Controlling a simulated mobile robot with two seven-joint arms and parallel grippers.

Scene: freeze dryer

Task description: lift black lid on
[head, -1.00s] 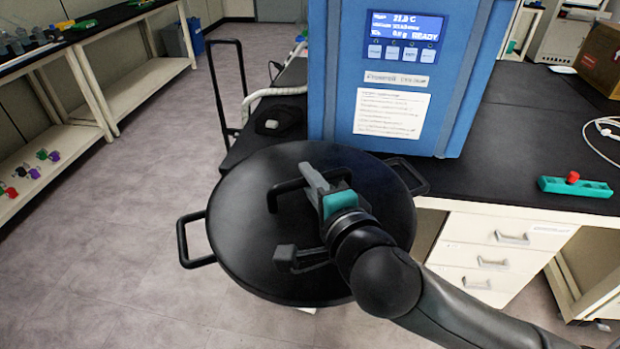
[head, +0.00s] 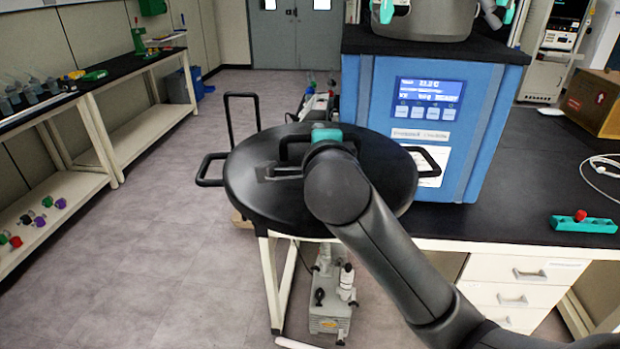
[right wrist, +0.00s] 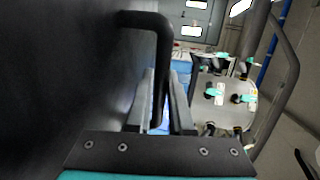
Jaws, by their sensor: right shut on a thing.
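The black lid (head: 250,190) is a large round disc with a bar handle on its face and a loop handle at each side. In the head view it hangs left of the blue freeze dryer (head: 487,125), held up above the floor. My right gripper is shut on the bar handle (right wrist: 160,55), as the right wrist view shows with the fingers (right wrist: 163,105) on either side of it. A grey drum (head: 425,22) with teal-handled valves sits on top of the dryer, cut off by the frame. My left gripper is not in view.
A black bench top (head: 560,170) with a teal rack (head: 585,224) and cardboard box (head: 597,103) lies right. A pump (head: 330,312) stands below the lid. A side bench (head: 90,85) runs along the left wall, with open floor between.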

